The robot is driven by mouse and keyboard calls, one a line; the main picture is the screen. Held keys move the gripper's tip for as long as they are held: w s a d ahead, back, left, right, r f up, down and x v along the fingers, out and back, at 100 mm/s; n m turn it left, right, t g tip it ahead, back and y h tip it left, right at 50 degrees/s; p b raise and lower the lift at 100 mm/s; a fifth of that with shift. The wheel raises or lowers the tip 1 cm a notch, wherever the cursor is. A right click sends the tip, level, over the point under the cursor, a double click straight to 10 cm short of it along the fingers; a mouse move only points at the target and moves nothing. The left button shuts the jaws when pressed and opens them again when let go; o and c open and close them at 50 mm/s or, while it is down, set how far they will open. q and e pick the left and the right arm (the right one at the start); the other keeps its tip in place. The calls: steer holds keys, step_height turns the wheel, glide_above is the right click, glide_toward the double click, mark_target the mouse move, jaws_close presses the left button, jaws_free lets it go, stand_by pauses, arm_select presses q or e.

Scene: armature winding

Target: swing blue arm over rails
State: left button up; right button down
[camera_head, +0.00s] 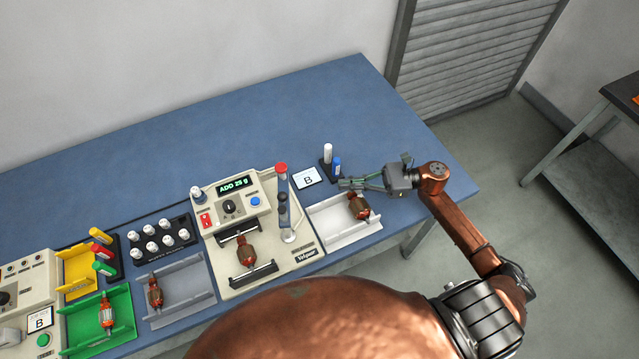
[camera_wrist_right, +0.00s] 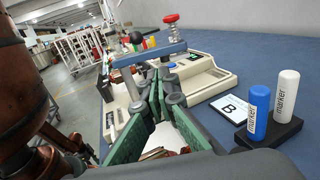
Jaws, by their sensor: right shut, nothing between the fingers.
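The blue arm (camera_head: 283,188) with a red knob (camera_head: 281,168) stands on the right side of the cream tester (camera_head: 225,275), beside the two black rails (camera_head: 254,275). A copper-wound armature (camera_head: 246,250) rests across the rails. In the right wrist view the blue arm (camera_wrist_right: 150,53) extends sideways beyond the fingertips, with its red knob (camera_wrist_right: 171,19) at the right end. My right gripper (camera_head: 345,184) is shut and empty, to the right of the blue arm and above the back of a light grey tray (camera_head: 335,238). My left gripper is out of view.
The light grey tray holds another armature (camera_head: 358,206). White and blue markers stand in a black holder (camera_head: 325,174) near my right gripper, beside a B card (camera_head: 307,178). A holder of white-capped pieces (camera_head: 160,245) and a green tray (camera_head: 125,310) lie left. The table's back is clear.

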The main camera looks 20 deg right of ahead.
mark_target(283, 194)
steer(key=p+x, duration=0.2)
steer(key=x, duration=1.1)
steer(key=shift+a, duration=0.15)
